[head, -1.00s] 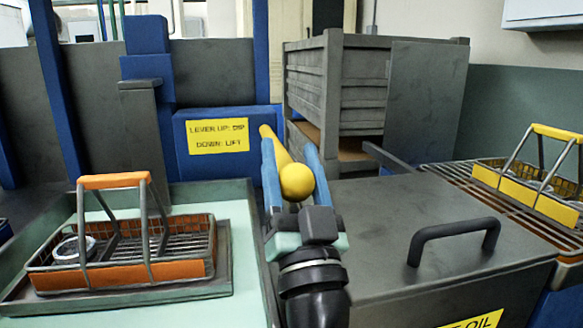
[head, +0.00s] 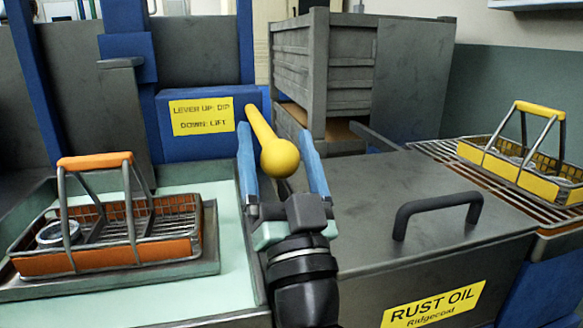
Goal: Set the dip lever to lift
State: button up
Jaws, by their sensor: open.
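The dip lever (head: 261,127) is a yellow rod with a round yellow ball knob (head: 280,158). It comes out of a blue housing and points toward me, its knob end lower in the picture than its root. A yellow sign (head: 202,116) on the housing reads "LEVER UP: DIP, DOWN: LIFT". My gripper (head: 279,160) is open, with one blue finger on each side of the knob. I cannot tell whether either finger touches it.
An orange-handled basket (head: 95,160) holding a ring stands in the pale green tray at left. The dark rust oil tank lid with a black handle (head: 437,213) lies right of my gripper. A yellow-handled basket (head: 524,170) sits on a rack at far right.

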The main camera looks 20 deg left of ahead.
jog(key=s+d, duration=0.6)
jog(key=s, duration=0.4)
jog(key=shift+d, duration=0.2)
